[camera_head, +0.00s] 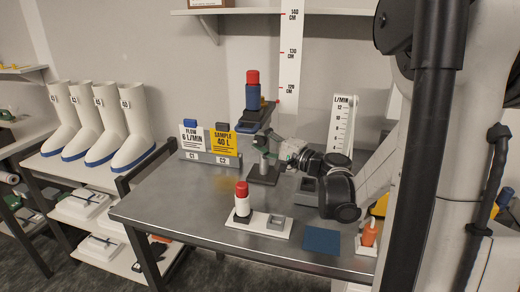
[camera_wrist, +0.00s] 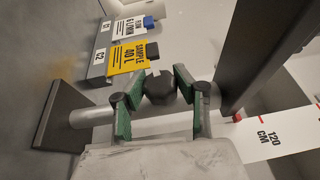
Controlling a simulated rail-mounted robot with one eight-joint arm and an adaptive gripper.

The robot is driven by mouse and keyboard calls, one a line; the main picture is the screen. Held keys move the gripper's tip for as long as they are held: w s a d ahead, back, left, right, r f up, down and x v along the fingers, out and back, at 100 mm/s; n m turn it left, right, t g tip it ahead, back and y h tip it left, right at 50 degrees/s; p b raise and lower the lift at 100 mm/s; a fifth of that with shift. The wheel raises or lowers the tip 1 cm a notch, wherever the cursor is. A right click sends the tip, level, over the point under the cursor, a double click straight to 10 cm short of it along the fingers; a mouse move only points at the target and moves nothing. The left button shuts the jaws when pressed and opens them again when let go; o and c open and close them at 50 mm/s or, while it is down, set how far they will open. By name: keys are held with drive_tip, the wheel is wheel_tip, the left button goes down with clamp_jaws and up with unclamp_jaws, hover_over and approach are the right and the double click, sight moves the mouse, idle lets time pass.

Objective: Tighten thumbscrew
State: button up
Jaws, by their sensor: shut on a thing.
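The thumbscrew (camera_wrist: 160,88) is a dark faceted knob in the middle of the wrist view. My gripper (camera_wrist: 160,79) has its green-padded fingers on either side of it, shut on it. In the head view my gripper (camera_head: 287,153) reaches in from the right at the stand's grey post (camera_head: 263,160). The thumbscrew cannot be made out there. The stand has a dark square base (camera_head: 262,175). Above it, a dark platform (camera_head: 255,118) carries a blue device with a red top (camera_head: 252,78). The post (camera_wrist: 90,117) runs sideways in the wrist view.
Sign cards, "FLOW 6 L/MIN" (camera_head: 192,138) and "SAMPLE 40 L" (camera_head: 223,142), stand behind left. A red-and-white cylinder (camera_head: 242,200) is on a white holder in front. A blue mat (camera_head: 322,240) and an orange bottle (camera_head: 369,233) are front right. A height scale (camera_head: 290,60) stands behind.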

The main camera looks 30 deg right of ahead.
drive_tip(key=shift+f+m+t+b, duration=0.2)
drive_tip(key=shift+m+t+b, duration=0.2)
drive_tip(key=shift+t+b, duration=0.65)
drive_tip(key=shift+r+b, duration=0.15)
drive_tip(key=shift+b, duration=0.4)
drive_tip(key=o, duration=1.2)
drive_tip(key=shift+o, duration=0.2)
drive_tip(key=shift+r+p, duration=0.15)
drive_tip(key=shift+p, duration=0.2)
